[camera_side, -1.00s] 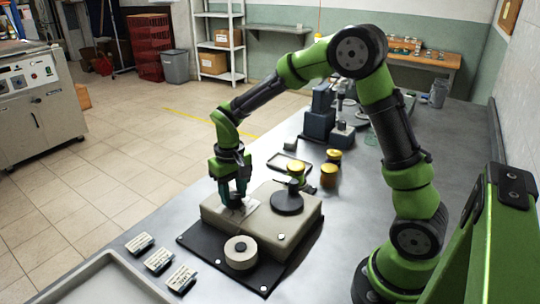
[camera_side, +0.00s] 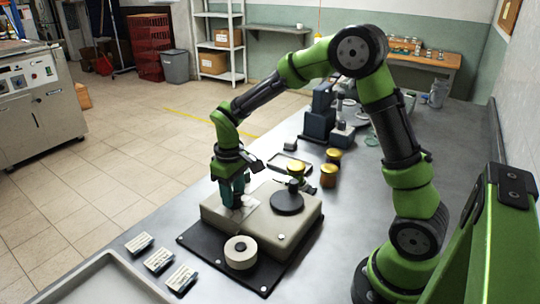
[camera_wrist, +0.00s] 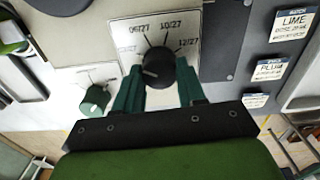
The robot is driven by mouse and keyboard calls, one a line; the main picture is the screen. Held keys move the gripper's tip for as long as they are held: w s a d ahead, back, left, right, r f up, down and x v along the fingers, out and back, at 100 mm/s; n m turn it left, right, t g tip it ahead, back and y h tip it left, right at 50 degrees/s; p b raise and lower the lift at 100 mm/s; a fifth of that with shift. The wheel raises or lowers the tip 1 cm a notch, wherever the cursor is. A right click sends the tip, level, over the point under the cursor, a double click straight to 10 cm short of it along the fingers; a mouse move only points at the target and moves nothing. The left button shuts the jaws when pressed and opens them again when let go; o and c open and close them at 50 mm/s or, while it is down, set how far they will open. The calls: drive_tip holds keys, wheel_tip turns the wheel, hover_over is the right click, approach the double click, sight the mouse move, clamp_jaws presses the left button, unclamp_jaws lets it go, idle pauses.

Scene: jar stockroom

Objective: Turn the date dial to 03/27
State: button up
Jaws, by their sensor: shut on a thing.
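The date dial is a black knob (camera_wrist: 158,68) on a white plate (camera_wrist: 128,32) in the wrist view. The plate reads 06/27, 10/27 and 12/27, with a faint, unreadable mark at its left. I cannot tell which mark the knob points to. My gripper (camera_wrist: 160,73) has its two teal fingers on either side of the knob, shut on it. In the side view my gripper (camera_side: 238,196) points down at the left part of the beige machine (camera_side: 290,237) and hides most of the dial.
A smaller green knob (camera_wrist: 95,98) sits beside the dial. The machine has a round black platform (camera_side: 287,203) and a pale roll (camera_side: 240,252). Several batch cards, including LIME (camera_wrist: 293,24), lie nearby. Yellow-lidded jars (camera_side: 328,176) stand behind. A tray (camera_side: 100,283) is front left.

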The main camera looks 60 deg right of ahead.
sight(235, 196)
drive_tip(key=shift+r, duration=0.1)
drive_tip(key=o, duration=1.1)
drive_tip(key=shift+c, duration=0.2)
wheel_tip(235, 196, up, 17)
drive_tip(key=s+a+m+t+y, duration=0.1)
drive_tip(key=s+m+t, duration=0.1)
drive_tip(key=s, duration=0.7)
drive_tip(key=s+a+f+m+t+y, duration=0.1)
drive_tip(key=s+m+t, duration=0.1)
drive_tip(key=s+t, duration=0.3)
drive_tip(key=s, duration=0.4)
drive_tip(key=shift+a+m, duration=0.3)
drive_tip(key=shift+m, duration=0.1)
